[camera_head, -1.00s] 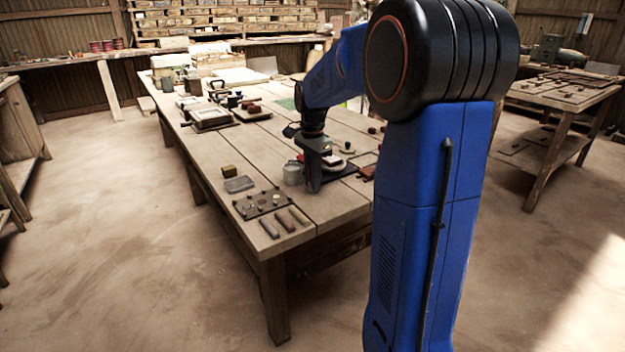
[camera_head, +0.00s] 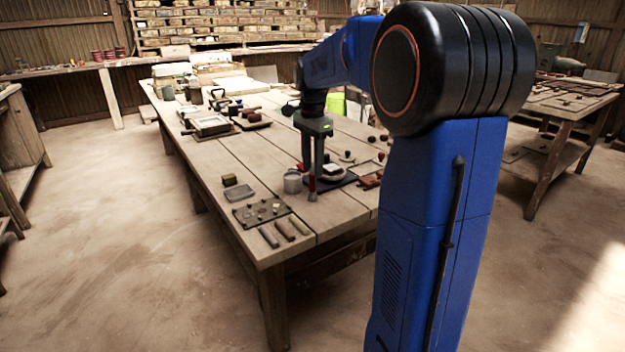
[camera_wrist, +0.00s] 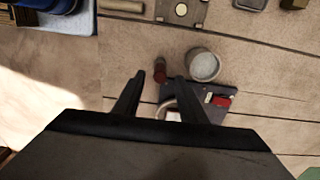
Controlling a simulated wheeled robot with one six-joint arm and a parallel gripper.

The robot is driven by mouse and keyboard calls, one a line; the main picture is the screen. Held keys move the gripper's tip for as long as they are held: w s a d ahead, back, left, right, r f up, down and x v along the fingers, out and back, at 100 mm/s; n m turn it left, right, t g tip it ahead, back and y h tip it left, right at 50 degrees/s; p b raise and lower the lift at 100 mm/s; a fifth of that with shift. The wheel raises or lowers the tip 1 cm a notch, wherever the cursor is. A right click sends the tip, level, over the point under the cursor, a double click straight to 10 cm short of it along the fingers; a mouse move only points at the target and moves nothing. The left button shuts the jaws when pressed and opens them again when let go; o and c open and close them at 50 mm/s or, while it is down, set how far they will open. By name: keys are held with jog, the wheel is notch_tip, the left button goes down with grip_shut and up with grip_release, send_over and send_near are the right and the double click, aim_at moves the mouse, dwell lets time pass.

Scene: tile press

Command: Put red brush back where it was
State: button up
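A small red brush-like thing (camera_head: 312,185) stands upright on the workbench, just right of a grey metal cup (camera_head: 292,182). In the wrist view the red thing (camera_wrist: 160,70) shows between and beyond my fingertips, with clear gaps on both sides. The cup (camera_wrist: 204,65) is to its right there. My gripper (camera_head: 313,168) points down above the red thing, fingers apart and holding nothing; its fingers also show spread in the wrist view (camera_wrist: 158,82). Whether the red thing has bristles is too small to tell.
A dark mat (camera_head: 345,181) with a pale block lies close to the right. A dark board with small pieces (camera_head: 248,215), a grey tray (camera_head: 238,192) and several bars (camera_head: 285,228) lie toward the near end. Bare wood (camera_head: 255,155) lies behind left.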

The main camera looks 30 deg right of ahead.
jog(key=shift+r, duration=2)
jog(key=shift+s+a, duration=0.1)
jog(key=s+a+f+n+t, duration=0.1)
jog(key=s+a+f+n, duration=0.3)
jog(key=s, duration=0.6)
jog(key=s+a+f+n+t, duration=0.2)
jog(key=s+a+f+n, duration=0.2)
jog(key=s, duration=0.6)
jog(key=s+a+f+n+t, duration=0.1)
jog(key=s+a+f+n, duration=0.3)
jog(key=s+a+n, duration=0.3)
jog(key=s+n, duration=0.2)
jog(key=s, duration=0.1)
jog(key=shift+a+f+n+t, duration=0.25)
jog(key=shift+a+n+t, duration=0.05)
jog(key=shift+t, duration=0.1)
